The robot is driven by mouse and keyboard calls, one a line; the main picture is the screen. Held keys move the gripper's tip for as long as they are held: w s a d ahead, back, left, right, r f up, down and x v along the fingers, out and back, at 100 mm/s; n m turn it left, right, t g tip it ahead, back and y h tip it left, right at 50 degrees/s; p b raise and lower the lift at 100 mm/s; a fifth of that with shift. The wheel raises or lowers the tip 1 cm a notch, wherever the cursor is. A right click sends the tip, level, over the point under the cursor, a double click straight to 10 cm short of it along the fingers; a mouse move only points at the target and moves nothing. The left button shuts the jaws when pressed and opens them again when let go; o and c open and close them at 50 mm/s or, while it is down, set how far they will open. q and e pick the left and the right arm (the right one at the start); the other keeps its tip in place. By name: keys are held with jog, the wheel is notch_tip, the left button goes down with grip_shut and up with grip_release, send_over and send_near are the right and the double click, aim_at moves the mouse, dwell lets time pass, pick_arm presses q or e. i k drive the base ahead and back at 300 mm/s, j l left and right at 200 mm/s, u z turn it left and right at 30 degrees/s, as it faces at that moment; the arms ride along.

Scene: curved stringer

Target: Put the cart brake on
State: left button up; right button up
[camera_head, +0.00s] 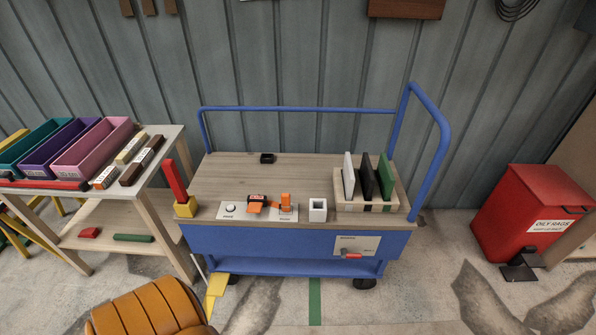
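The blue cart (290,241) with a wooden top stands in the middle of the head view. A red lever (174,182) rises from a yellow block (186,208) at its front left corner, tilted slightly left. A white panel (352,245) on the cart's front has a small red handle (353,256), lying about level; its labels are too small to read. A yellow stepped piece (216,290) sits low by the left front wheel. I cannot tell from labels which part is the brake. Neither of my grippers is in view.
The cart top holds orange-and-black devices (257,202), a white square cup (318,210) and a rack (366,204) of panels. A side table (150,190) with bins stands left, a ribbed orange-brown seat (150,310) front left, a red bin (530,215) right.

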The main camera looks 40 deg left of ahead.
aim_at(344, 255)
jog(key=u, duration=0.75)
